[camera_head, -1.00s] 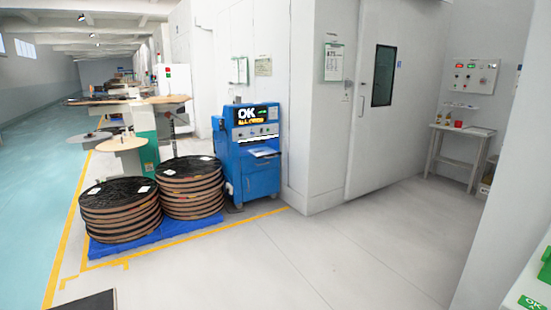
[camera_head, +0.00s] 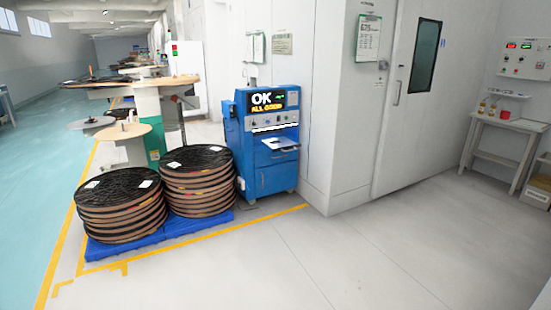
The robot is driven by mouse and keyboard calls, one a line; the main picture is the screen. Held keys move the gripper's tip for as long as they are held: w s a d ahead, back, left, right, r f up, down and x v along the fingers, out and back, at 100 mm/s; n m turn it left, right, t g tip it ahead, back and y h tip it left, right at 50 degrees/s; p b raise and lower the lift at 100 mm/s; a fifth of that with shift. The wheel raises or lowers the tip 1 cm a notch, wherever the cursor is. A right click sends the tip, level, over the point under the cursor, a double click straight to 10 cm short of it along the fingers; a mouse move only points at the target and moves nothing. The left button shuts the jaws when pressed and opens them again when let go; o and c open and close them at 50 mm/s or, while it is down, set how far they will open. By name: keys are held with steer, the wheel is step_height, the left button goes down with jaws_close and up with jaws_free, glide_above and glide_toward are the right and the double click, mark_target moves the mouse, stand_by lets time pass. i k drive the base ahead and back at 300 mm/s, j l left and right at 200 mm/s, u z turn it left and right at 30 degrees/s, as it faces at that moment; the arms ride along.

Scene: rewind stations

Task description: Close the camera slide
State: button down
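I cannot pick out a camera slide in the head view. A blue cabinet machine (camera_head: 268,178) stands left of centre, with a lit display reading "OK ALL GOOD" (camera_head: 273,101) and a small shelf with a paper on its front. Behind it to the left is a rewind station with round discs (camera_head: 122,131) on a white and green body. No slide can be told apart on either at this distance. My gripper is not in view.
Two stacks of dark-topped reels (camera_head: 119,218) (camera_head: 199,191) sit on blue pallets inside a yellow floor line. A white door (camera_head: 408,120) and a side table (camera_head: 501,127) with small bottles are at right. The grey floor (camera_head: 300,265) ahead is clear.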

mark_target(281, 143)
steer(key=i, duration=4.2)
steer(key=i+z, duration=0.1)
steer(key=i, duration=0.4)
steer(key=i+j+z, duration=0.1)
steer(key=i, duration=0.4)
